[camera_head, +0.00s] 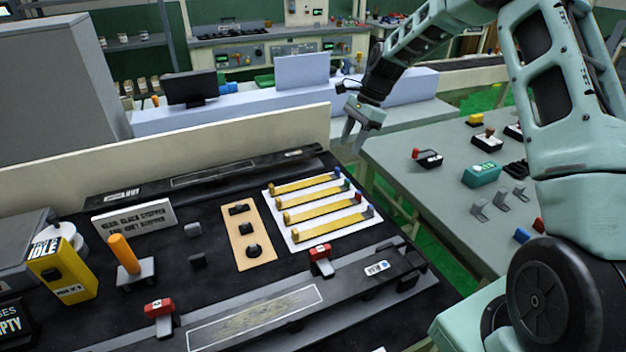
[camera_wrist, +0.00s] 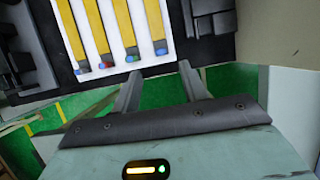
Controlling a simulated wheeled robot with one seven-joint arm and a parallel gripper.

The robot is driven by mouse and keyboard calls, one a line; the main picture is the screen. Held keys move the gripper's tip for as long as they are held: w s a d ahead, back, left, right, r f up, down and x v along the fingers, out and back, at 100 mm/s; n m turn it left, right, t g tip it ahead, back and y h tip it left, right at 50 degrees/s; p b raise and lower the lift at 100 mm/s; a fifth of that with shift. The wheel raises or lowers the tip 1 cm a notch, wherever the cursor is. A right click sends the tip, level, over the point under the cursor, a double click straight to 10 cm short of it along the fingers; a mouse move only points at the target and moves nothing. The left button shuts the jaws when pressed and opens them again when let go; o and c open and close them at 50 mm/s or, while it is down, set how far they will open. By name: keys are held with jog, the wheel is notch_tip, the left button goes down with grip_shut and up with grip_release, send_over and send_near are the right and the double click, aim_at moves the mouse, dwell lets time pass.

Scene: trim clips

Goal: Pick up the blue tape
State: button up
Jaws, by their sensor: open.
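A white board (camera_head: 299,244) on the black bench carries several yellow strips with coloured ends. One end at the far right corner of the board looks blue (camera_head: 337,171); others look green (camera_head: 346,184) and red (camera_head: 358,195). The strips also show in the wrist view, where one end (camera_wrist: 132,56) looks blue. No separate roll of blue tape is clear to me. My gripper (camera_head: 360,132) is open and empty, pointing down past the board's far right side. Its fingers (camera_wrist: 158,76) are apart from the strips, over the green floor gap.
A grey table (camera_head: 420,185) stands at the right with clips, switches and small blue blocks (camera_head: 522,236). A cream wall panel (camera_head: 200,160) runs behind the bench. A tan plate (camera_head: 260,263) with black knobs lies left of the white board.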

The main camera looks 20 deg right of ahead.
aim_at(338, 168)
jog(key=shift+p+x, duration=0.9)
jog(key=shift+x, duration=3.05)
jog(key=shift+w+d, duration=0.1)
jog(key=shift+d, duration=0.05)
grip_shut()
